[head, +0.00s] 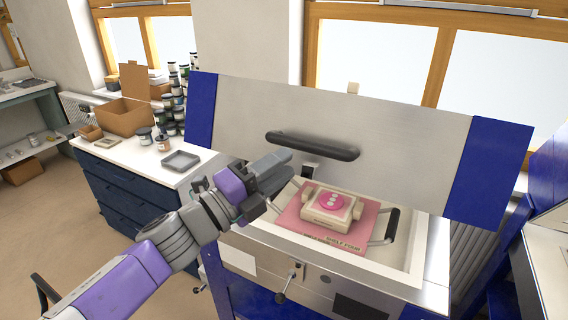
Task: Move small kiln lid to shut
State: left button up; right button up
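The kiln lid (405,140) is a wide grey panel with blue ends, tilted up and open at the back of the kiln. A black bar handle (312,146) runs across its face. The kiln body (408,265) has a pale rim and blue legs, and its inside is exposed. My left gripper (277,172) is in front of the lid, just below and left of the handle in the picture. I cannot tell whether it touches the handle, and its finger gap is unclear. My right gripper is not in view.
A white-topped dark cabinet (127,200) at left holds a grey tray (181,160), a cardboard box (124,117) and several jars. Blue framework stands at right.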

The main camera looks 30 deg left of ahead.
aim_at(460, 168)
jog(key=k, duration=1)
